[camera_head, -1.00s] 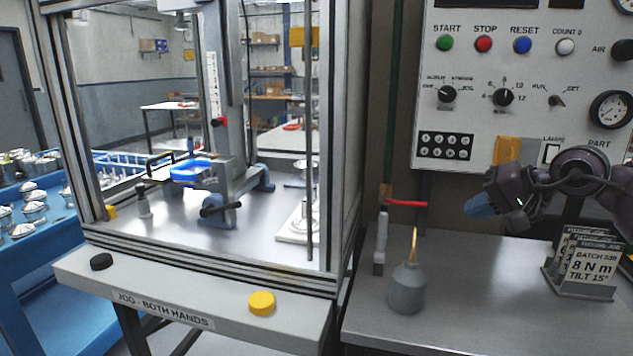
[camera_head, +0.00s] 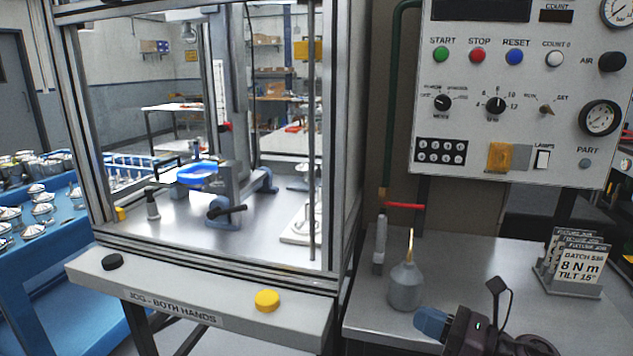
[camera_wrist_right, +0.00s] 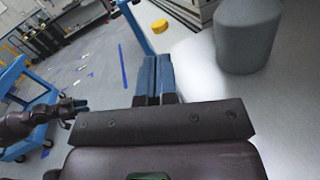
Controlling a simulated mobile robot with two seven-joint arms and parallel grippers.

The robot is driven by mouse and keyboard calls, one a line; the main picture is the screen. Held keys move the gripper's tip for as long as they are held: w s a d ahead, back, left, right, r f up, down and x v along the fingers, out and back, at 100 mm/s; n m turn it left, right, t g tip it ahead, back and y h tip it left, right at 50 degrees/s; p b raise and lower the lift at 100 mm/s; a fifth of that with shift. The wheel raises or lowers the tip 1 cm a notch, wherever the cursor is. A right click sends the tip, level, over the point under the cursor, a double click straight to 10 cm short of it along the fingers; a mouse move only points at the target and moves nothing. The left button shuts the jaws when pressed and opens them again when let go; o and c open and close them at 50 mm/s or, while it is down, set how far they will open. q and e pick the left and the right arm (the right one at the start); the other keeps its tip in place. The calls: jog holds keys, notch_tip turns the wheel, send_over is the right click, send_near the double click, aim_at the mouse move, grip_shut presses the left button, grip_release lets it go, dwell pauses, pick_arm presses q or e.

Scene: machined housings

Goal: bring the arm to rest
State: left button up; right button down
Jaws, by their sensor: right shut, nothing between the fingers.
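My right gripper (camera_head: 432,322) is low at the front edge of the metal bench (camera_head: 470,270) in the head view, just right of the grey oil can (camera_head: 405,288). Its blue fingers are together and empty; they also show in the right wrist view (camera_wrist_right: 155,75). There the grey body of the can (camera_wrist_right: 247,38) stands to the right of the fingers, apart from them. My left gripper is not in the head view. A dark arm with a gripper end shows at the left of the wrist view, probably my left arm, but its jaws are too small to judge.
A control panel (camera_head: 520,90) hangs above the bench. A card stand (camera_head: 575,265) stands at the bench's right. The glass-sided press cell with a jog bar (camera_head: 200,300) and yellow button (camera_head: 267,300) is at left. Blue carts of metal parts (camera_head: 40,270) stand further left.

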jog(key=s+d+f+n+h+p, duration=0.1)
jog(key=s+d+f+n+h, duration=0.3)
jog(key=s+f+n+h, duration=0.3)
jog(key=s+d+f+n+h+p, duration=0.1)
jog(key=s+d+f+n+h, duration=0.3)
jog(key=s+f+n, duration=1.3)
jog(key=s+n+h, duration=0.3)
jog(key=n+h, duration=0.1)
jog(key=shift+s+p, duration=0.15)
jog(key=shift+p, duration=0.15)
jog(key=shift+d, duration=0.1)
